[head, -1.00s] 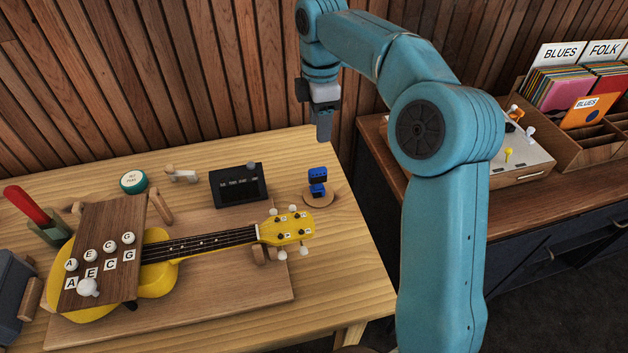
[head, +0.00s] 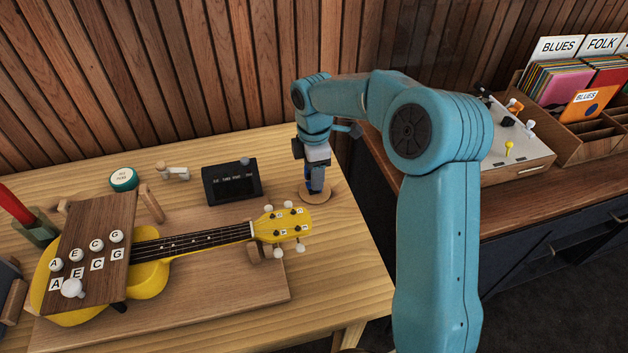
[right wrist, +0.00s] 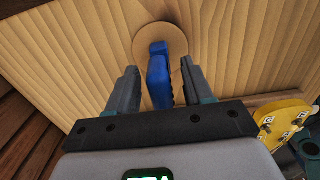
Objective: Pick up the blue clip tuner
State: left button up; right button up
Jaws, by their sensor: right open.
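The blue clip tuner (right wrist: 159,75) stands on a round wooden disc (right wrist: 137,38) in the right wrist view, between the two open fingers of my right gripper (right wrist: 155,85). A gap shows on each side of it. In the head view my right gripper (head: 316,178) points down over the disc (head: 304,195) and hides most of the tuner. My left gripper is not in view.
A yellow ukulele (head: 150,278) lies on a wooden board (head: 215,305) left of the disc, its headstock close by. A black box (head: 232,184) stands left of the disc. A counter (head: 470,215) with record bins is at right.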

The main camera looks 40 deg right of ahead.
jog(key=shift+s, duration=0.1)
jog(key=c, duration=0.4)
grip_shut()
